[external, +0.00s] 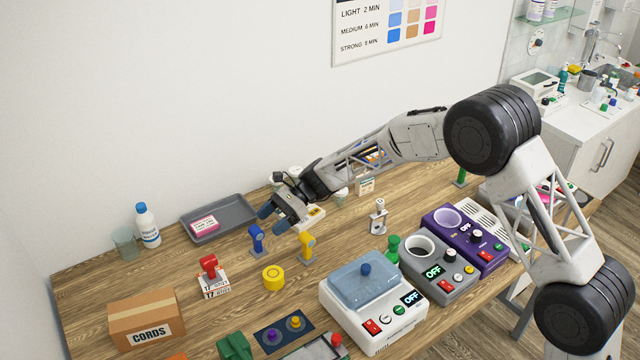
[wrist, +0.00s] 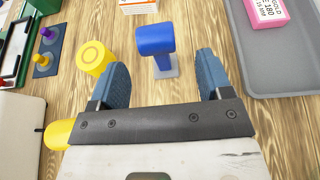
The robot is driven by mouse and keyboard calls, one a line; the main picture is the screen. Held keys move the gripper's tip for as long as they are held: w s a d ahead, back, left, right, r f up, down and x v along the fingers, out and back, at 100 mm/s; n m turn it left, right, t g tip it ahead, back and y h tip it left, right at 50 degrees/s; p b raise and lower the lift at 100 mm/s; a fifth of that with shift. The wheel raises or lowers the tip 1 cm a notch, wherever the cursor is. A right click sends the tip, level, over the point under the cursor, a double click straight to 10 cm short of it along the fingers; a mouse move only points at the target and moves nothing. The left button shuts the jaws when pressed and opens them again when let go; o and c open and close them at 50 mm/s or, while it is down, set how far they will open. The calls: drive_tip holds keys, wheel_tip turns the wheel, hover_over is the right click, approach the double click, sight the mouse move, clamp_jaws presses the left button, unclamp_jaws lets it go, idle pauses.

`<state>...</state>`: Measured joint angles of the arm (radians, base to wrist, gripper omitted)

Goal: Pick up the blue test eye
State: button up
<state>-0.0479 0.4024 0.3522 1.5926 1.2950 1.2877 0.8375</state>
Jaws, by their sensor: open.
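The blue test eye (external: 257,240) stands upright on the wooden table, a blue head on a small pale base. In the wrist view the blue test eye (wrist: 155,40) lies ahead of my gripper, roughly midway across the gap between the fingers. My gripper (external: 272,219) is open and empty, above and just behind it to the right in the external view. In the wrist view both blue-grey fingers of my gripper (wrist: 161,72) are spread wide, and neither appears to touch the eye.
A yellow test eye (external: 307,246) and a yellow cylinder (external: 273,278) stand close by. A red test eye (external: 209,266) stands on white cards to the left. A grey tray (external: 240,213) with a pink box lies behind. Devices (external: 372,316) crowd the right.

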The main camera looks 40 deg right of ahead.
drive_tip(key=shift+x, duration=1.25)
drive_tip(key=shift+a, duration=0.1)
drive_tip(key=shift+x, duration=2.45)
drive_tip(key=shift+s, duration=0.1)
drive_tip(key=shift+c, duration=0.3)
drive_tip(key=c, duration=1)
drive_tip(key=shift+r, duration=4.95)
